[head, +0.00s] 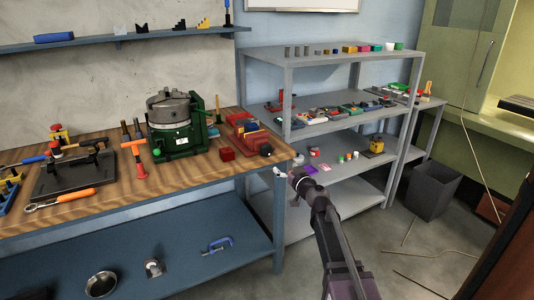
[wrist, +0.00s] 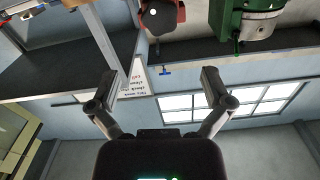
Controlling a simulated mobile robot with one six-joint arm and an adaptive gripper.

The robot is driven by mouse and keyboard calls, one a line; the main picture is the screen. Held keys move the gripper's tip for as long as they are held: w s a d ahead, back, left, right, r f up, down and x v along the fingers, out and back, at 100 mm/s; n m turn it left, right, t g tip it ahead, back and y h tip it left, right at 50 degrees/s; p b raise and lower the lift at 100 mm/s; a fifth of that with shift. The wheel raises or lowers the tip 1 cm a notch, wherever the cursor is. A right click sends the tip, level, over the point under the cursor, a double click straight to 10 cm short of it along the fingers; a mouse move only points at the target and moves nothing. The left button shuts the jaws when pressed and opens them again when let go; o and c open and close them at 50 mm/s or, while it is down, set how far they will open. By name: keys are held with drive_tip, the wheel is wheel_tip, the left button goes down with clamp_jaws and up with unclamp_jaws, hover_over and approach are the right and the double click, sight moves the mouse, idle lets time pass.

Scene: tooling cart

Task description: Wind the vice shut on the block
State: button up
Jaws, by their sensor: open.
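The red vice (head: 238,122) stands near the right end of the wooden bench in the head view. Blue and yellow pieces show at its jaws, but I cannot tell which is the block or how closely the jaws sit on it. A dark round knob (head: 267,150) is at its front right, by the bench edge. My gripper (head: 282,172) is beyond the bench's right front corner, apart from the vice. In the wrist view my gripper (wrist: 159,82) is open with nothing between its fingers. Part of the red vice (wrist: 160,16) shows at the top there, cut by the frame edge.
A green machine (head: 183,138) stands left of the vice, and a small red block (head: 227,154) lies in front of it. A grey shelf unit (head: 335,60) with many small items is close on the right. A dark bin (head: 433,190) stands on the floor farther right.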

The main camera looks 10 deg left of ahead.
sight(267, 152)
drive_tip(key=x, duration=1.3)
drive_tip(key=shift+w+a, duration=0.15)
drive_tip(key=shift+w, duration=0.05)
drive_tip(key=c, duration=1)
